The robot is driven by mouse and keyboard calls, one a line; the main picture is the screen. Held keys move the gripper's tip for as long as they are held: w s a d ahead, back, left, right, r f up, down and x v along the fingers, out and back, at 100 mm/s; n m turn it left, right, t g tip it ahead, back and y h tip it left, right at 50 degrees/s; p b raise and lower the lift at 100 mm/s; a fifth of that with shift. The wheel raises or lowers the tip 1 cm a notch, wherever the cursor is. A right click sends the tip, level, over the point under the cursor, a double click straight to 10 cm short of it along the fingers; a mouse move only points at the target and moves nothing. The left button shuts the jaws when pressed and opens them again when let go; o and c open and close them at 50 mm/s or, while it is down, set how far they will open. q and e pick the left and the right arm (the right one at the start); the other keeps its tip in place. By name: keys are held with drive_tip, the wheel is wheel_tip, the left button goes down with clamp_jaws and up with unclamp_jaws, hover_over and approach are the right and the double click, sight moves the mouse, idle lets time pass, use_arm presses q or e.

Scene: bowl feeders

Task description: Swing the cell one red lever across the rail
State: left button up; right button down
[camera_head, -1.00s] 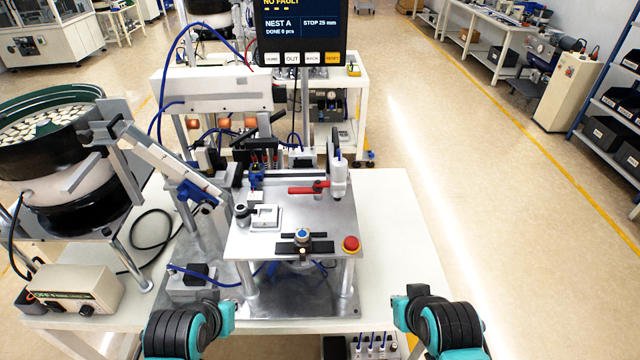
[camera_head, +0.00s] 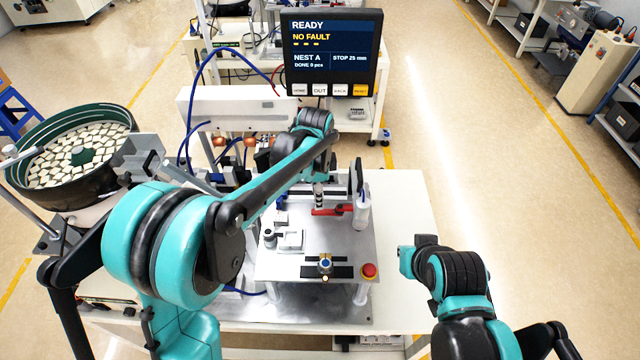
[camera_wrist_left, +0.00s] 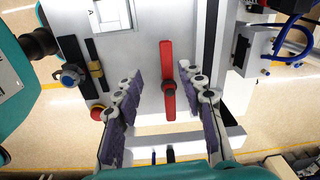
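The red lever (camera_head: 328,211) lies flat on the metal plate (camera_head: 290,262) of the feeder cell, beside an upright white cylinder (camera_head: 362,212). It also shows in the left wrist view (camera_wrist_left: 167,60), with a dark round knob on it. My left gripper (camera_wrist_left: 160,73) is open, with one purple-padded finger on each side of the lever and visible gaps to it. In the head view my left arm reaches over the cell and partly covers the gripper.
A red button (camera_head: 369,270) and a black slotted bracket with a blue knob (camera_head: 325,263) sit near the plate's front. A screen (camera_head: 333,50) reading READY, NO FAULT stands behind. A bowl feeder (camera_head: 75,160) stands at left. The white table is clear right of the plate.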

sight(323, 211)
use_arm(q)
drive_tip(key=shift+w+d+f+m+g+p, duration=0.2)
drive_tip(key=shift+w+d+m, duration=0.1)
drive_tip(key=shift+w+d, duration=0.15)
drive_tip(key=shift+w+d+f+m+g+p, duration=0.1)
drive_tip(key=shift+w+d+m+p, duration=0.05)
drive_tip(key=shift+w+d+m, duration=0.2)
wheel_tip(323, 211, down, 8)
drive_tip(key=shift+r, duration=0.1)
clamp_jaws()
